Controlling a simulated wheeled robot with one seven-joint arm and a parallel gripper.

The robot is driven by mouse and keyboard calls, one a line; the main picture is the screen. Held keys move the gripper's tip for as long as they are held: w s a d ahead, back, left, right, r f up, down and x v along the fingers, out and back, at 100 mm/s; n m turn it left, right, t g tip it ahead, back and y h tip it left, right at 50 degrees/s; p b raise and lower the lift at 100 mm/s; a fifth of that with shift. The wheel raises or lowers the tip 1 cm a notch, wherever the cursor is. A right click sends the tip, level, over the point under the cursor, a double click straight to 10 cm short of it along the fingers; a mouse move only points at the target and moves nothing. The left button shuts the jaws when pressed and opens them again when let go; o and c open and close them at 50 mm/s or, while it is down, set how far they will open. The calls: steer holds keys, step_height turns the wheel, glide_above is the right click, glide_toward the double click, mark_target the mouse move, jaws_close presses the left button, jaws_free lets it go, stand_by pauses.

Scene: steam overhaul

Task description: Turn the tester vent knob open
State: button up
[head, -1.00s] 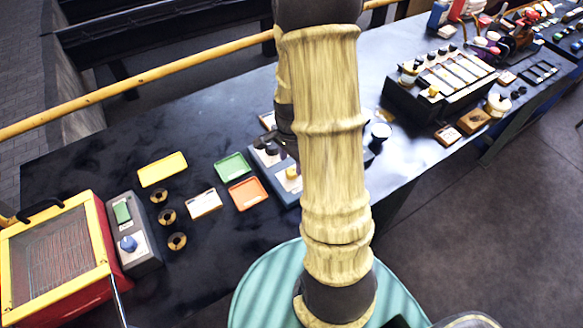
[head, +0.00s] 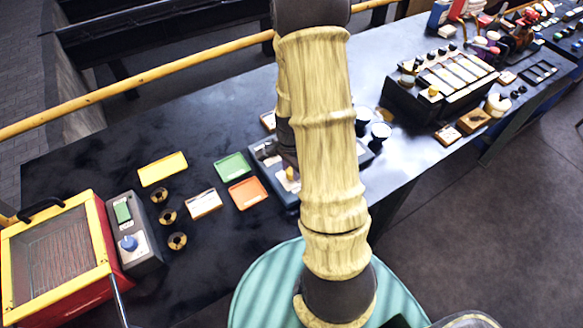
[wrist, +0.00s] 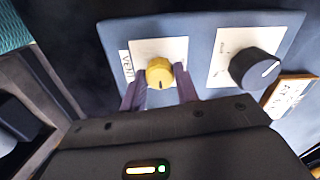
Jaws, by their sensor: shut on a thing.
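The tester vent knob (wrist: 160,71) is yellow and round, on a cream plate of the blue-grey tester panel (wrist: 200,22) with a VENT label (wrist: 126,66) beside it. A dark mark on the knob points toward the bottom of the wrist view. My gripper (wrist: 159,82) has its two purple-grey fingers on either side of the knob, shut on it. In the head view the knob (head: 290,174) shows as a small yellow piece, and my arm covers much of the tester (head: 265,158).
A black knob (wrist: 257,68) with a white line sits right of the vent knob. Green (head: 232,167) and orange (head: 247,193) trays lie left of the tester.

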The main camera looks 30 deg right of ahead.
mark_target(291, 171)
steer(key=shift+n, duration=0.5)
steer(key=n, duration=0.3)
steer(key=shift+n, duration=0.4)
steer(key=n, duration=0.4)
steer(key=shift+r, duration=0.1)
steer(key=n+p, duration=0.1)
steer(key=n, duration=0.4)
steer(key=n+p, duration=0.1)
steer(key=n, duration=0.3)
steer(key=shift+w, duration=0.1)
steer(key=o, duration=1)
steer(key=shift+c, duration=0.2)
step_height(291, 171, up, 17)
steer(key=shift+r, duration=0.15)
